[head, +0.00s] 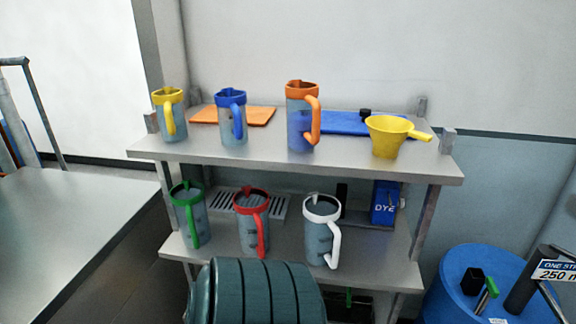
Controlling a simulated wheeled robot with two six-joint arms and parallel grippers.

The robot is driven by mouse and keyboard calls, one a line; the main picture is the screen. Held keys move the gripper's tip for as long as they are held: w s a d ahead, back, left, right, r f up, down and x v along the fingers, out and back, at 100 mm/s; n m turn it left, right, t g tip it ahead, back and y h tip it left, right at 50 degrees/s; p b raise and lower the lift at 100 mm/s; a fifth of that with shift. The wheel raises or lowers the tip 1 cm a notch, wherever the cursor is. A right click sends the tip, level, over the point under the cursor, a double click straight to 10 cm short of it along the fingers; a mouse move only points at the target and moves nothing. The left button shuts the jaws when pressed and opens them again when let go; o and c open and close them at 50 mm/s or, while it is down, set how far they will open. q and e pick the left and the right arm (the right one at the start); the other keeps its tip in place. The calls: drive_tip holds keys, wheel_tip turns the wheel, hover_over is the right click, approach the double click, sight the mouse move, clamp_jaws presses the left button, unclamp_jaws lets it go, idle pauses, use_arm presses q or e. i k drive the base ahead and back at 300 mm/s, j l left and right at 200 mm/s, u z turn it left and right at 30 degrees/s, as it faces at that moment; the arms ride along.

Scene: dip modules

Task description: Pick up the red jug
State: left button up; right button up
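The red jug (252,226) stands upright on the lower shelf, in the middle of a row of three. It is a clear greyish jug with a red rim and a red handle facing toward the front. The green jug (189,215) stands to its left and the white jug (321,231) to its right, with gaps between them. The base of the red jug is close behind a dark green ribbed rounded object (262,290) in the foreground. Neither of my grippers shows in the head view.
A blue dye box (384,203) is at the lower right. A blue drum (450,300) stands right. A steel table (70,225) is left.

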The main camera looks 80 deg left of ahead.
sight(250, 204)
drive_tip(key=k+u, duration=0.3)
drive_tip(key=k+j+u, duration=0.3)
drive_tip(key=l+u, duration=0.1)
drive_tip(key=u, duration=1.55)
